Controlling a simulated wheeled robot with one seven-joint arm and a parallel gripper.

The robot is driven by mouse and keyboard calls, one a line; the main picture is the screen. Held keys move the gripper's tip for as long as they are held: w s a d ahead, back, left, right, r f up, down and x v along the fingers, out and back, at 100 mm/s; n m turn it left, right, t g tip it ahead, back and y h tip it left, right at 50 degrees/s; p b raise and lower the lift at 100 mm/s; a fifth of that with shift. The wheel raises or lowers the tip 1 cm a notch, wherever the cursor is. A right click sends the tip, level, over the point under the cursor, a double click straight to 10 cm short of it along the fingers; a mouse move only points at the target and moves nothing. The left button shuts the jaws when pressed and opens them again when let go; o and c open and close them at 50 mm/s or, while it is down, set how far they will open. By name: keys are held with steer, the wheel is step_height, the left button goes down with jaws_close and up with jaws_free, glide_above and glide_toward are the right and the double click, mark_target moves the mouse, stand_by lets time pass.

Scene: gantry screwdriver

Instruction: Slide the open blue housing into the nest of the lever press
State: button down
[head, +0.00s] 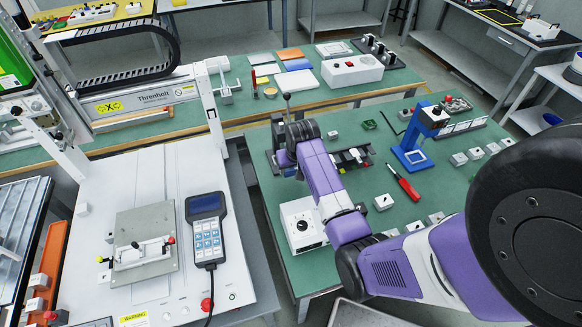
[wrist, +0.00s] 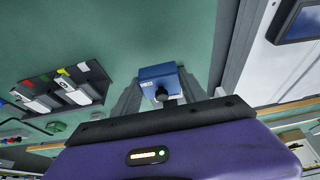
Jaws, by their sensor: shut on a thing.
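The blue housing (wrist: 158,76) shows in the wrist view as a small blue block with a pale label, between the grey fingers of my gripper (wrist: 160,92). My gripper is shut on it. A round black knob covers part of its near side. In the head view my purple arm hides the housing and the fingertips. A thin upright lever (head: 287,103) with a dark ball end rises just behind my wrist; I take it for the lever press. The press body and its nest are mostly hidden, so I cannot tell how the housing sits relative to the nest.
A black rack of grey parts (wrist: 62,90) lies close by on the green table. A white dial box (head: 302,226), a red screwdriver (head: 403,184) and a blue stand (head: 412,158) are also there. The gantry bench with its handheld pendant (head: 207,230) lies left across a gap.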

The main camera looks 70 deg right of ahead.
steer(key=shift+w+d+f+b, duration=0.35)
steer(key=shift+f+b, duration=0.25)
steer(key=shift+b, duration=0.3)
steer(key=shift+w+d+f+b, duration=0.25)
steer(key=shift+d+f+b, duration=0.1)
steer(key=shift+f+b, duration=0.45)
steer(key=shift+w+d+f+b, duration=0.35)
steer(key=shift+f+b, duration=0.1)
steer(key=shift+b, duration=0.55)
steer(key=shift+w+d+f+b, duration=0.15)
steer(key=shift+w+d+b, duration=0.25)
steer(key=shift+w+d, duration=0.15)
steer(key=shift+w+d+f+b, duration=0.15)
steer(key=shift+w+d+b, duration=0.3)
steer(key=shift+d, duration=0.15)
steer(key=shift+f+p, duration=0.25)
steer(key=shift+p, duration=0.1)
steer(key=c, duration=0.6)
jaws_free()
steer(key=shift+o, duration=0.2)
steer(key=shift+r, duration=0.15)
steer(key=shift+r+p, duration=1.6)
steer(key=shift+p, duration=0.25)
